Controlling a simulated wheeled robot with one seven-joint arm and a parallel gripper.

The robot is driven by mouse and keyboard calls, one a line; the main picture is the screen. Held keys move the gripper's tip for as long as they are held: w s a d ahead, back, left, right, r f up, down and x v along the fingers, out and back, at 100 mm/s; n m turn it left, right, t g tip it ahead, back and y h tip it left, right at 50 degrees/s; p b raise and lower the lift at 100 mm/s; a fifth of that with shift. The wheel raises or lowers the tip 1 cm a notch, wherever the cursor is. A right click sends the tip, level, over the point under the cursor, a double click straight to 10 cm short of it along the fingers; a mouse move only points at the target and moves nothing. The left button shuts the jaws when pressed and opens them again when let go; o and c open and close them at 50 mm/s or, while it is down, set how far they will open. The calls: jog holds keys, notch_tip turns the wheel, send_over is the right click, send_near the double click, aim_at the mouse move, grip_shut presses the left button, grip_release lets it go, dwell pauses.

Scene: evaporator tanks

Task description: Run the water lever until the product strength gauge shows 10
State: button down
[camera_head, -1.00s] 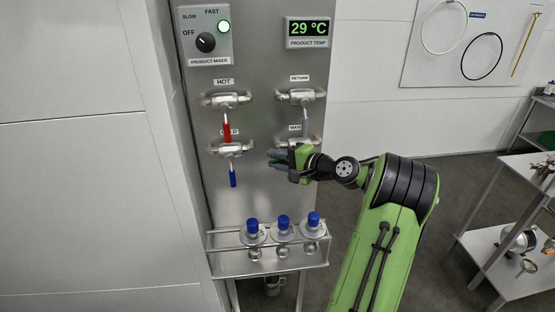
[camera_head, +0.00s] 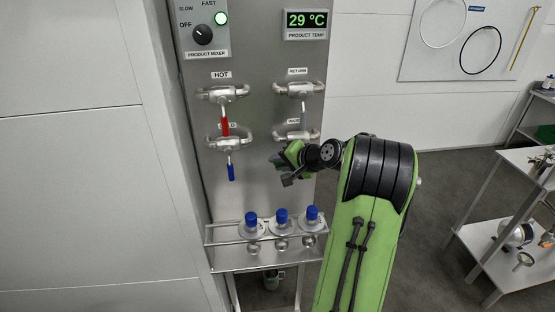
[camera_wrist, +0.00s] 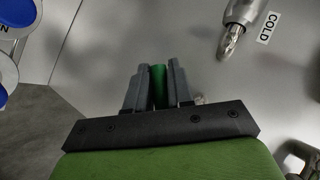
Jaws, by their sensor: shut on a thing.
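The water valve (camera_head: 296,135) is on the right of the steel panel, its label partly covered. My gripper (camera_head: 281,163) is just below it, in front of the panel. In the wrist view, my gripper (camera_wrist: 159,75) is shut on a green lever handle (camera_wrist: 159,86) between its two grey fingers. The handle's upper end and joint with the valve are hidden in the head view. No product strength gauge is in view; the product temp display (camera_head: 306,20) reads 29 °C.
The hot valve's red lever (camera_head: 225,121) and the cold valve's blue lever (camera_head: 231,172) hang down at the left. The return valve (camera_head: 300,89) is above. A rack (camera_head: 228,262) with three blue-capped bottles is below. The mixer knob (camera_head: 202,35) is at top left.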

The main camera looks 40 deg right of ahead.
jog(key=shift+s+d+f+n+g+h+b, duration=0.35)
jog(key=shift+d+f+n+g+h+b, duration=0.15)
jog(key=shift+f+n+g+h, duration=0.25)
jog(key=c, duration=1.1)
grip_release()
jog(key=shift+r, duration=0.1)
jog(key=p+v, duration=0.1)
jog(key=v, duration=1.5)
jog(key=shift+a, duration=0.15)
jog(key=shift+w, duration=0.1)
